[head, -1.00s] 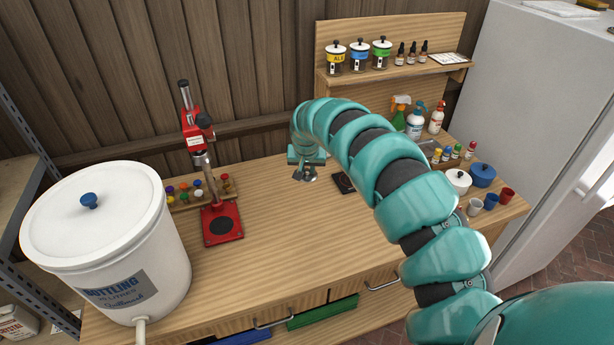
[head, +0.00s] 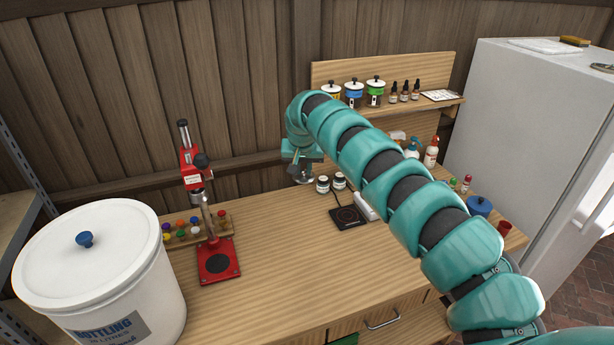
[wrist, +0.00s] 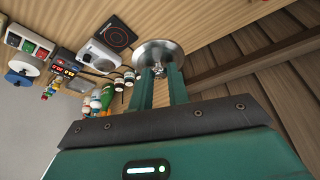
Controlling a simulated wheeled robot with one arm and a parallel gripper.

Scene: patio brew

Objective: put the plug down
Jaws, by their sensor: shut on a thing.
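The plug (wrist: 158,54) is a shiny grey metal piece with a wide round face, seen in the wrist view at the fingertips. My gripper (wrist: 159,76) is shut on it, with the two teal fingers meeting at its middle. In the head view, my gripper (head: 302,160) is near the back of the wooden bench (head: 265,240), and the plug (head: 303,178) hangs below it, small and partly hidden. The plug looks clear of the bench top.
Two small jars (head: 331,184) and a black square plate (head: 348,216) are right of my gripper. A red bench press (head: 218,262) and a rack of coloured caps (head: 183,232) stand left, with a white bucket (head: 95,250) further left. The bench middle is bare.

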